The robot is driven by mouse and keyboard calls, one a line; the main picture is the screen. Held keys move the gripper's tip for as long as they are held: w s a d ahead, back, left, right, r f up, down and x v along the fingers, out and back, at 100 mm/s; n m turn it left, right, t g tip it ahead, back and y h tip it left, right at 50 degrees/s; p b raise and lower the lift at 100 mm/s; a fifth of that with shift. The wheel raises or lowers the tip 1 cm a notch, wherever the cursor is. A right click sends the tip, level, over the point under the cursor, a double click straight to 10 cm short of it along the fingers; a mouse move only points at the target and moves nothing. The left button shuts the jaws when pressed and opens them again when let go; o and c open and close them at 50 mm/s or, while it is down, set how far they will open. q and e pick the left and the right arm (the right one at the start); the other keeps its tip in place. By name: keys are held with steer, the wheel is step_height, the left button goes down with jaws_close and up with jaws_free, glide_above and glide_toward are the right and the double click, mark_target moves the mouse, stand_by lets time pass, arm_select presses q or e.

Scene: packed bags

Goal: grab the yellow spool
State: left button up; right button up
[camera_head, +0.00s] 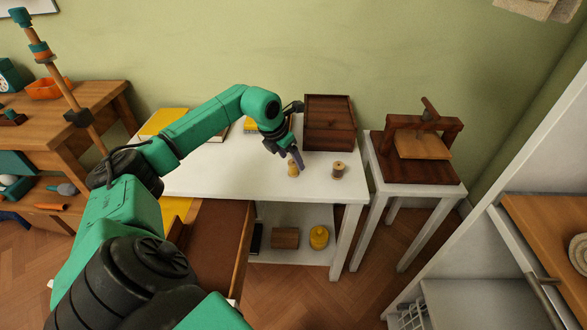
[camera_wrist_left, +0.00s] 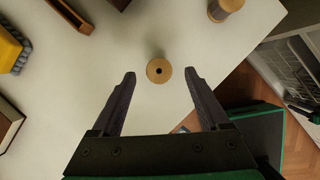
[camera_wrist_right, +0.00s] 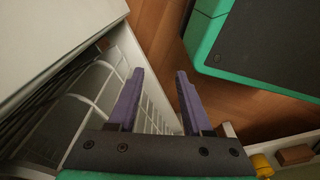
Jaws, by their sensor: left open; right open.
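A yellow-tan spool (camera_head: 293,169) stands upright on the white table (camera_head: 225,178). In the left wrist view this spool (camera_wrist_left: 159,70) is seen from above, its round end with a dark centre hole lying between my fingertips. My left gripper (camera_head: 297,158) is open, with its fingers on either side of the spool in that picture; no contact shows. A second, browner spool (camera_head: 338,170) stands to the right, and it also shows at the top of the left wrist view (camera_wrist_left: 226,7). My right gripper (camera_wrist_right: 160,74) is open and empty, away from the spools, seen only in its wrist view.
A dark wooden box (camera_head: 330,123) stands behind the spools. Books (camera_head: 165,123) lie at the table's back left. A small white stand with a wooden press (camera_head: 419,150) is to the right. A wire rack (camera_wrist_right: 100,85) is near my right gripper. The table front by the spools is clear.

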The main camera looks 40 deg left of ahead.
mark_target(293, 163)
arm_select(q)
steer(key=x, duration=0.4)
steer(key=shift+r, duration=0.1)
jaws_close()
steer(key=shift+r, duration=0.1)
